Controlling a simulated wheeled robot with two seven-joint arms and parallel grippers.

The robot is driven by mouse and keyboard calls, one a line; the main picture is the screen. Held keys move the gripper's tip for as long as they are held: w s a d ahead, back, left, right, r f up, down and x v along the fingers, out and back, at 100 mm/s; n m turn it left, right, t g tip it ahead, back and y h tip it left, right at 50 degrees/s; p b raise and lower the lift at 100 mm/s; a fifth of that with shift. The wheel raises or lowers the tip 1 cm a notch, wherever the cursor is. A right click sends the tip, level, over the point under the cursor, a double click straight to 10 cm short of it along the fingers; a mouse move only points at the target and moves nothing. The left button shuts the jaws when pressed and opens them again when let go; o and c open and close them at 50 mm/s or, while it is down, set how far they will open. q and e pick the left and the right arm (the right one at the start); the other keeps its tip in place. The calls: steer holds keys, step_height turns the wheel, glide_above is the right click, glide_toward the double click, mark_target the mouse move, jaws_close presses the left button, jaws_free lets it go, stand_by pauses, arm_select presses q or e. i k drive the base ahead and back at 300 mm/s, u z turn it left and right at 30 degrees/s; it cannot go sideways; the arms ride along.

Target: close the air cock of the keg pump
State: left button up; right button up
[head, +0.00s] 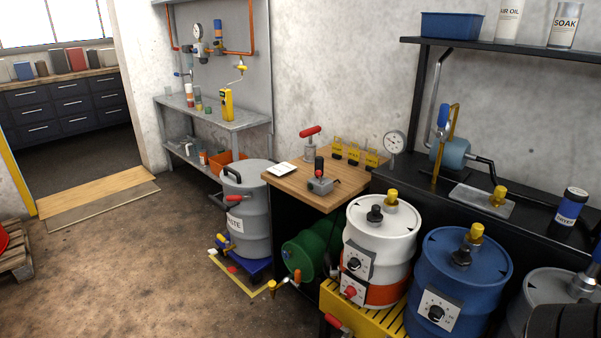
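No part is marked as the keg pump's air cock, and I cannot tell which valve it is. A blue drum (458,275) and a white drum with an orange lower band (392,233) stand at the right, each with a yellow-capped fitting on top and a dial box on its front. A red lever handle (338,324) shows at the bottom edge, partly cut off. A brass valve with an orange handle (285,283) sits in front of a green cylinder (312,250). A grey drum labelled as waste (250,225) has small red-handled taps.
A wooden bench (300,190) with a red-handled device and yellow tags stands in the middle. A black counter (535,225) carries a blue pump (450,153). A yellow grate (370,318) lies under the white drum. Brown floor (120,265) at the left is mostly clear.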

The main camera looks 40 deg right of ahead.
mark_target(442, 116)
steer(key=z, duration=0.75)
steer(key=i, duration=0.9)
steer(key=z, duration=0.75)
steer(key=i, duration=0.85)
steer(key=u, duration=0.3)
steer(key=k, duration=0.3)
steer(key=z, duration=1.8)
